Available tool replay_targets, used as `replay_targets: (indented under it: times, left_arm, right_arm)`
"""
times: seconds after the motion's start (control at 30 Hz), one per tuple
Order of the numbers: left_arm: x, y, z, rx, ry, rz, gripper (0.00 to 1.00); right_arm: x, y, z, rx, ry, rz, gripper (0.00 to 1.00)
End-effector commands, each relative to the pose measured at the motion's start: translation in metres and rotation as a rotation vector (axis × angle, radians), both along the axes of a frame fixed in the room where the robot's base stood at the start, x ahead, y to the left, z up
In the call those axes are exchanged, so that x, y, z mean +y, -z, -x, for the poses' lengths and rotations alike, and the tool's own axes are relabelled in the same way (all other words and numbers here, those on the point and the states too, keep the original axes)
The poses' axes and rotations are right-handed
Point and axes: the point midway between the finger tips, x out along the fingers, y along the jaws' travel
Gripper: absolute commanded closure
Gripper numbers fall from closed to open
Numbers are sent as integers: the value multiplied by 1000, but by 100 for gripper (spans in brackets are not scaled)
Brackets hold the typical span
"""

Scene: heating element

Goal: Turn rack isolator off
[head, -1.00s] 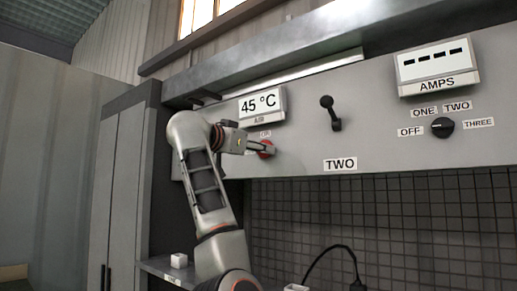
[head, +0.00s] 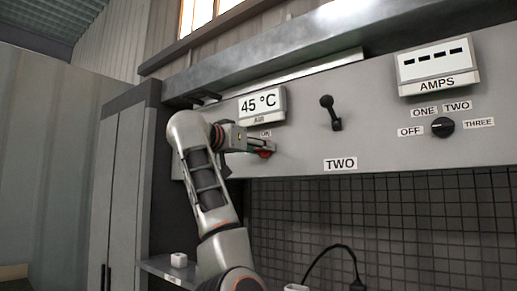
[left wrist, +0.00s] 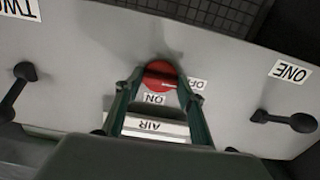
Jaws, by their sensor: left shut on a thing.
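The red rotary knob (head: 265,154) sits on the grey panel below the "45 °C" AIR display (head: 262,104). It also shows in the left wrist view (left wrist: 158,72), with an ON label (left wrist: 154,99) and an OFF label (left wrist: 198,83) beside it. A pale mark on the knob points toward the OFF label. My left gripper (head: 262,147) is shut on the red knob, with a finger on each side of it in the wrist view (left wrist: 159,84). The fingers hide part of the knob in the head view. My right gripper is not in view.
A black lever (head: 331,113) stands right of the knob above the TWO label (head: 340,164). Another lever (left wrist: 285,120) shows near the ONE label. A black selector (head: 443,127) and AMPS meter (head: 437,68) are farther right. A small white block (head: 179,260) sits on a lower shelf.

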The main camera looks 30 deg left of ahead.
Motion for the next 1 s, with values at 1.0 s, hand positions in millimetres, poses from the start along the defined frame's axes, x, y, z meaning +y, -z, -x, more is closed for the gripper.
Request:
replay_targets:
  times: [1.0]
  left_arm:
    - [7, -1, 92, -4, 2, 1, 44]
  right_arm:
    - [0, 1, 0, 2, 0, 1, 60]
